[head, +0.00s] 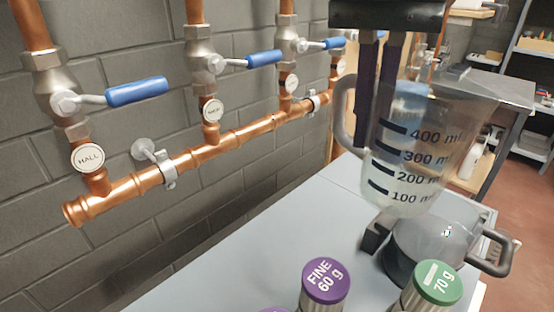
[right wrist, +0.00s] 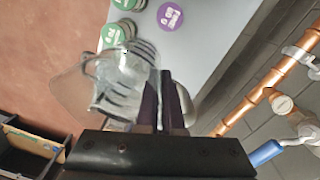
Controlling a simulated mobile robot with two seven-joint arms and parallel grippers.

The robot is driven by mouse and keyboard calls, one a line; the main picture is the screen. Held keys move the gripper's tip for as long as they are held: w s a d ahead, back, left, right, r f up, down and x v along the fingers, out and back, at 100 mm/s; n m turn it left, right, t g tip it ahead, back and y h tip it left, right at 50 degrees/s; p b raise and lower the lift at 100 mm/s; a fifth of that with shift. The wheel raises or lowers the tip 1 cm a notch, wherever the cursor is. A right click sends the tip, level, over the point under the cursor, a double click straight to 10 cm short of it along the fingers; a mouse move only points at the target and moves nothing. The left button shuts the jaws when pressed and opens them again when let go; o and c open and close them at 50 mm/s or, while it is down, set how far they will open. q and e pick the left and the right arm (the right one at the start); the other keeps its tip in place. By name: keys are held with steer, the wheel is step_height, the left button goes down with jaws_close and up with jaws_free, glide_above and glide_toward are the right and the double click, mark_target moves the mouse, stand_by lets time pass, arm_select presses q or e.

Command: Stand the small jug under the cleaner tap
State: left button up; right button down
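A clear jug (head: 418,165) with black marks up to 400 ml hangs tilted in the head view, above the table. My right gripper (head: 380,135) reaches down from the top, its two dark fingers close together at the jug's handle-side wall. In the right wrist view the jug (right wrist: 120,85) is left of the fingers (right wrist: 159,80), which look shut on its wall; the exact contact is hard to see. Valves with blue levers (head: 137,91) sit on copper pipes along the wall. One tag reads HALL (head: 88,157); the others are too small to read surely. My left gripper is not in view.
A grey round vessel (head: 435,250) with a handle stands below the jug. A purple-topped can (head: 326,281) marked FINE 60 g and a green-topped can (head: 438,284) marked 70 g stand in front. The grey table (head: 240,262) is clear along the wall.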

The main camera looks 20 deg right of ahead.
step_height(320, 180, down, 21)
steer(key=b, duration=0.6)
steer(key=shift+w, duration=0.1)
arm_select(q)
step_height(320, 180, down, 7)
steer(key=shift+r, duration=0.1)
arm_select(e)
steer(key=c, duration=1.5)
jaws_free()
steer(key=shift+f, duration=0.1)
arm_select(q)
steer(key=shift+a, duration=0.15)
arm_select(e)
steer(key=o, duration=0.4)
steer(key=shift+o, duration=0.2)
